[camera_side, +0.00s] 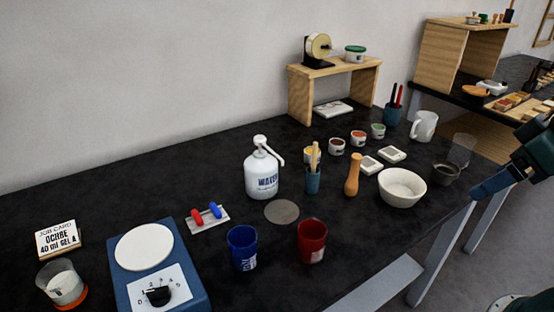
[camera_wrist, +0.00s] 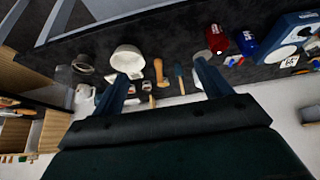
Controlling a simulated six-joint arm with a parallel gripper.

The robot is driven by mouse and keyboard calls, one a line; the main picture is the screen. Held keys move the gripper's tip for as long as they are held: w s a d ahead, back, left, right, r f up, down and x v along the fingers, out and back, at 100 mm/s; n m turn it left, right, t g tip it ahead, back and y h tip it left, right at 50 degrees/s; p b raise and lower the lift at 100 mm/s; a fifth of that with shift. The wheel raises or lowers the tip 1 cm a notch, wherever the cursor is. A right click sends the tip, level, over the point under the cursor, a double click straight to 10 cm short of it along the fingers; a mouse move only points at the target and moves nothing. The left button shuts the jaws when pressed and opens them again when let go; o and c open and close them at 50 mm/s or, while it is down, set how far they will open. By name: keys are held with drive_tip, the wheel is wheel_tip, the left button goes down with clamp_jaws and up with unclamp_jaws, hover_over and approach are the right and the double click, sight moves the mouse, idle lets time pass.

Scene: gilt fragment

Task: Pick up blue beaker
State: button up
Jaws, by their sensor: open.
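The blue beaker (camera_side: 242,247) stands upright on the black table in the side view, near the front edge, between the blue scale and a red beaker (camera_side: 311,240). In the wrist view the blue beaker (camera_wrist: 246,42) shows at the upper right beside the red beaker (camera_wrist: 217,40). My gripper (camera_wrist: 158,80) is open and empty, its two blue fingers spread wide.
A blue scale (camera_side: 160,270) stands left of the blue beaker. A white wash bottle (camera_side: 262,172), a grey disc (camera_side: 281,212), a wooden pestle (camera_side: 352,174) and a white bowl (camera_side: 402,187) stand farther back and right. A wooden shelf (camera_side: 298,97) stands by the wall.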

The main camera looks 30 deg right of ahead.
wheel_tip(320, 180, up, 5)
drive_tip(key=n+t+y, duration=0.5)
drive_tip(key=t, duration=0.2)
hover_over(253, 246)
drive_tip(key=s+d, duration=0.2)
drive_tip(key=s, duration=0.2)
wheel_tip(253, 246, down, 25)
drive_tip(key=shift+w+a+r, duration=0.1)
drive_tip(key=shift+r, duration=0.05)
drive_tip(key=shift+m, duration=0.3)
